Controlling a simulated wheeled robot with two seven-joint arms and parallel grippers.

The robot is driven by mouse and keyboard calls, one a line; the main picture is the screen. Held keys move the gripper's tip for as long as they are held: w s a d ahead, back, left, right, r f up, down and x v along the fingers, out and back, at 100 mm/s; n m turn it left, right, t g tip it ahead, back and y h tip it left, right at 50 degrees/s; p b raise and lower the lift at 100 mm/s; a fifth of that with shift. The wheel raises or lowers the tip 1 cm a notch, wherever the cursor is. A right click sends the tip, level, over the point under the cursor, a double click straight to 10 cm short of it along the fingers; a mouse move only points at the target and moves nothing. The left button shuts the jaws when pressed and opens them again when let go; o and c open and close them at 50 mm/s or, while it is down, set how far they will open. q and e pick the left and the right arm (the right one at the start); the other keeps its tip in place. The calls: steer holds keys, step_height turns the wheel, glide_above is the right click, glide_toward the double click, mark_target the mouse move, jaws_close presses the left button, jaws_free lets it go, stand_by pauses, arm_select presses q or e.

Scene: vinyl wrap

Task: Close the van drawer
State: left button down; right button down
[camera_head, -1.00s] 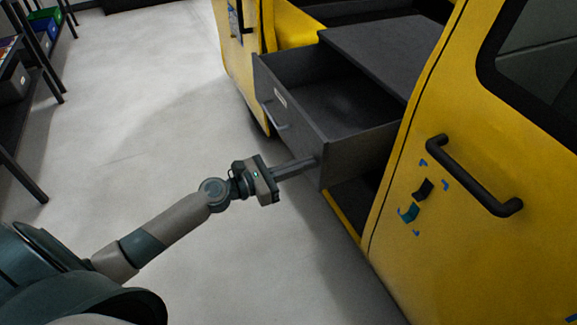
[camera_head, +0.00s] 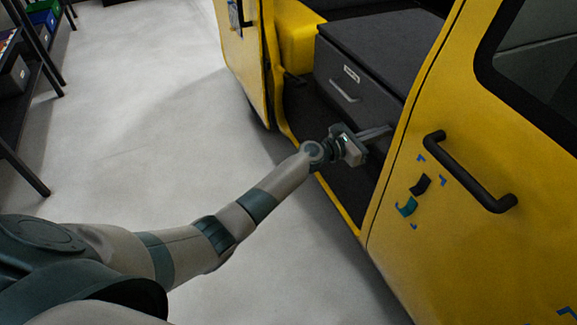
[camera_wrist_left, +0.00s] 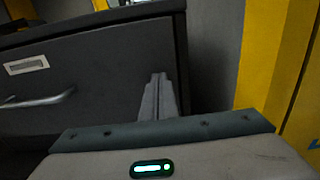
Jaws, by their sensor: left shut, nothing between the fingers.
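The dark grey van drawer (camera_head: 366,99) sits inside the yellow van's doorway, its front facing left and roughly flush with the cabinet (camera_head: 385,45) under its top. Its front carries a bar handle (camera_head: 344,91) and a pale label. My left gripper (camera_head: 388,131) is shut and empty, with its fingers at the lower right part of the drawer front. In the left wrist view the drawer front (camera_wrist_left: 100,75) fills the left and middle, and the shut fingers (camera_wrist_left: 158,82) point at its right end. Whether they touch it I cannot tell. My right gripper is not in view.
The yellow van door (camera_head: 470,200) with a black handle stands close on the right of my left gripper. Another yellow panel (camera_head: 240,60) stands left of the opening. Dark shelves (camera_head: 20,100) stand at the far left. The grey floor between is clear.

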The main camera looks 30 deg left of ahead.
arm_select(q)
steer(key=shift+r+x, duration=0.25)
steer(key=shift+x, duration=0.8)
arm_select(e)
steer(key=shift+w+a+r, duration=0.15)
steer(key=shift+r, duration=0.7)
